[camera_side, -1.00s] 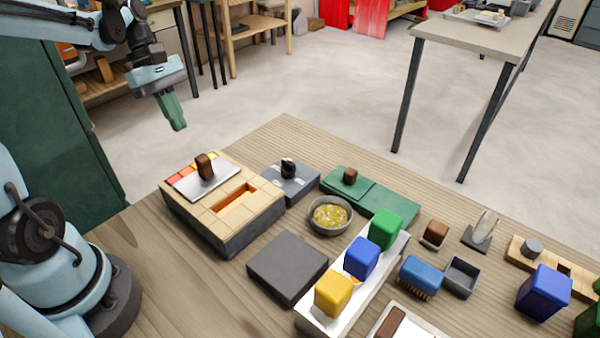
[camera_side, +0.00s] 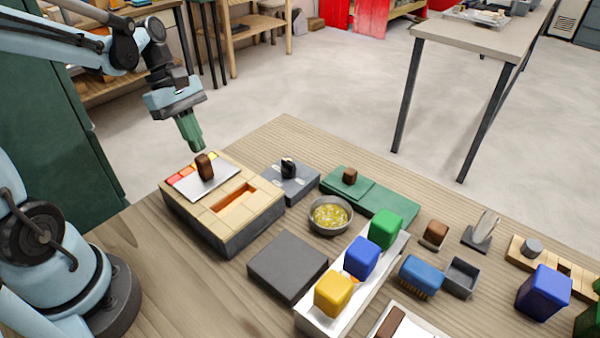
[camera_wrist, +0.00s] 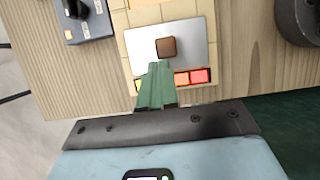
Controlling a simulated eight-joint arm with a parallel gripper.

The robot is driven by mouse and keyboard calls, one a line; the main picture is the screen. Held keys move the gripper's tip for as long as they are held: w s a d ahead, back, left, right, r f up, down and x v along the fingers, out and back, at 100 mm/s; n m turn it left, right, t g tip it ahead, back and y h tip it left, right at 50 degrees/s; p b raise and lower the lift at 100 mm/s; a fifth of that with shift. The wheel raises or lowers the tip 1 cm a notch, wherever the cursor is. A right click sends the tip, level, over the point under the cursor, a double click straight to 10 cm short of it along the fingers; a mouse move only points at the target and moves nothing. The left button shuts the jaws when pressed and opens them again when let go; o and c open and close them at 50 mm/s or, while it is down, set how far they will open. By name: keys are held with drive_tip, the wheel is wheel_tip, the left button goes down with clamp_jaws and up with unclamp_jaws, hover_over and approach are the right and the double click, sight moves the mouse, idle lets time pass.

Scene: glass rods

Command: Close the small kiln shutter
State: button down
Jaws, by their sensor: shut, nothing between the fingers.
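The small kiln (camera_side: 222,235) is a brick-topped block on the wooden table in the side view. Its shutter (camera_side: 190,183) is a pale metal plate with a brown knob (camera_side: 205,167) standing on it. The plate lies at the kiln's back left, and a glowing orange slot (camera_side: 235,202) is uncovered in front of it. My gripper (camera_side: 197,147), with green fingers, is shut and empty just above and behind the knob. In the wrist view the shut fingertips (camera_wrist: 157,72) appear right beside the knob (camera_wrist: 167,47), over the plate (camera_wrist: 195,45). I cannot tell whether they touch.
Coloured tiles (camera_side: 178,171) line the kiln's far edge. A grey box with a black knob (camera_side: 288,167) and a bowl of yellow bits (camera_side: 330,215) stand to the right. A dark slab (camera_side: 288,266) lies in front. Bare table (camera_side: 165,270) is at left.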

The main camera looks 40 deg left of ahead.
sight(205, 156)
drive_tip(key=d, duration=0.8)
drive_tip(key=shift+d, duration=0.3)
drive_tip(key=shift+a, duration=0.45)
drive_tip(key=a, duration=0.3)
drive_tip(key=v, duration=1)
drive_tip(key=d+f+m, duration=0.1)
drive_tip(key=m, duration=0.1)
drive_tip(key=f+m+t+y, duration=0.1)
drive_tip(key=m, duration=0.1)
drive_tip(key=d+f+m+t+y, duration=0.1)
drive_tip(key=m, duration=0.1)
drive_tip(key=shift+s+d, duration=0.25)
drive_tip(key=shift+d, duration=0.05)
drive_tip(key=d+f+m+t, duration=0.1)
drive_tip(key=m, duration=0.3)
drive_tip(key=d+f+m+t+y, duration=0.1)
drive_tip(key=m+t, duration=0.1)
drive_tip(key=m, duration=0.2)
drive_tip(key=d+f+m+t+y, duration=0.1)
drive_tip(key=m+t, duration=0.1)
drive_tip(key=m, duration=0.2)
drive_tip(key=shift+d+f, duration=0.35)
